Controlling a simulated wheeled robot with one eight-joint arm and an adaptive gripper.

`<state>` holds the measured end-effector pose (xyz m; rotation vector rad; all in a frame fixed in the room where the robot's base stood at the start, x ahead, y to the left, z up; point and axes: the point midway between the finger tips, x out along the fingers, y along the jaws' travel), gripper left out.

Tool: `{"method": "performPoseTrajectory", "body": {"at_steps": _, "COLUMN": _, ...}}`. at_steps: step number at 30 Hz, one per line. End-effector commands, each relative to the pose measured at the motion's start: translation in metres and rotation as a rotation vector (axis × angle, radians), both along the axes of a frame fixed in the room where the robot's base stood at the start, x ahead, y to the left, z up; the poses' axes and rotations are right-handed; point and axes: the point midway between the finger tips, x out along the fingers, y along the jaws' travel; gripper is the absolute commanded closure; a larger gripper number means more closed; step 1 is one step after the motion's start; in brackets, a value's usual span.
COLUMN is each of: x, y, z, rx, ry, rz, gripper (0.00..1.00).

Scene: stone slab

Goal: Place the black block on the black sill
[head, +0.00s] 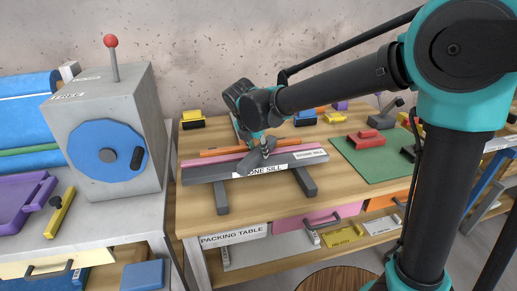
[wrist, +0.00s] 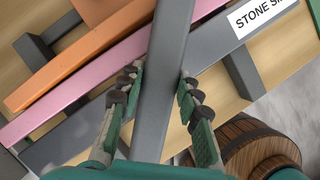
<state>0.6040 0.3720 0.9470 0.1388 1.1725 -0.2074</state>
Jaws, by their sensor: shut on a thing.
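My gripper (head: 264,148) is above the packing table, shut on a long dark grey block (wrist: 165,75), which I take as the black block. Both fingers (wrist: 157,95) are against its sides. In the head view the block (head: 247,164) lies slantwise across a dark grey sill (head: 205,175) labelled as a stone sill. The sill (wrist: 68,140) also shows in the wrist view, crossed by the block at an angle. I cannot tell whether the block touches it. The sill lies on dark grey supports (head: 221,200).
A pink bar (head: 196,162) and an orange bar (head: 213,153) lie behind the sill. A green mat (head: 372,160) with a red piece (head: 370,138) is to the right. A grey machine (head: 105,130) stands left. A round wooden top (wrist: 262,150) is below the table front.

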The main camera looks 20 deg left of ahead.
Motion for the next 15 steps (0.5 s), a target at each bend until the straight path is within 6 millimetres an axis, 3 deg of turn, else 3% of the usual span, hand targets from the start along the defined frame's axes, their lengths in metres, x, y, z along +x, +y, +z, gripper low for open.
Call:
{"method": "performPoseTrajectory", "body": {"at_steps": 2, "x": 0.0001, "y": 0.0001, "z": -0.0023, "rx": 0.0, "ry": 0.0, "rz": 0.0, "gripper": 0.86}}
{"method": "performPoseTrajectory", "body": {"at_steps": 3, "x": 0.0001, "y": 0.0, "z": -0.0026, "rx": 0.0, "ry": 0.0, "rz": 0.0, "gripper": 0.64}}
{"method": "performPoseTrajectory", "body": {"at_steps": 7, "x": 0.0, "y": 0.0, "z": -0.0024, "rx": 0.0, "ry": 0.0, "rz": 0.0, "gripper": 0.48}}
{"method": "performPoseTrajectory", "body": {"at_steps": 15, "x": 0.0, "y": 0.0, "z": -0.0022, "rx": 0.0, "ry": 0.0, "rz": 0.0, "gripper": 0.46}}
